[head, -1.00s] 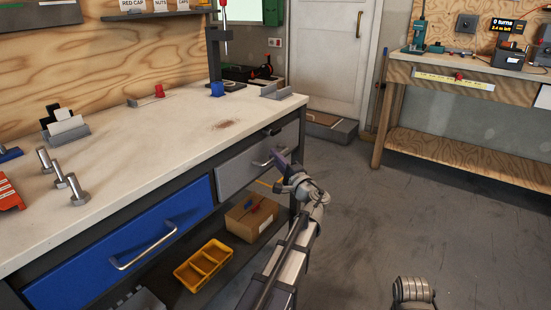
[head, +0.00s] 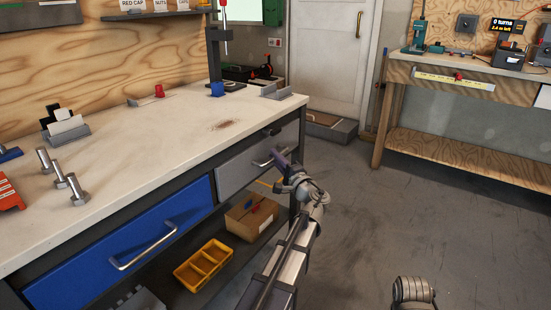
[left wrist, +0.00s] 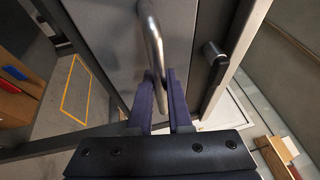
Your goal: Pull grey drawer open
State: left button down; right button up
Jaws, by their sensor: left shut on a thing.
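The grey drawer (head: 235,173) is at the right end of the workbench, and its front looks about flush with the bench frame. Its metal bar handle (head: 261,164) also shows in the left wrist view (left wrist: 153,40), running down between the fingers. My left gripper (head: 277,157) reaches the drawer front from the right and is shut on the handle; its purple fingers show close in the left wrist view (left wrist: 162,78). The exact finger contact is partly hidden. My right gripper is out of view.
A blue drawer (head: 120,245) with its own handle is to the left. Below, a cardboard box (head: 240,222) and a yellow tray (head: 204,262) sit on the lower shelf. A dark knob (left wrist: 215,55) is beside the drawer. The floor to the right is clear.

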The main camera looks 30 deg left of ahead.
pick_arm(q)
jog(key=s+d, duration=0.2)
jog(key=d, duration=2.1)
jog(key=shift+d, duration=0.25)
jog(key=c, duration=0.8)
grip_release()
jog(key=shift+c, duration=0.2)
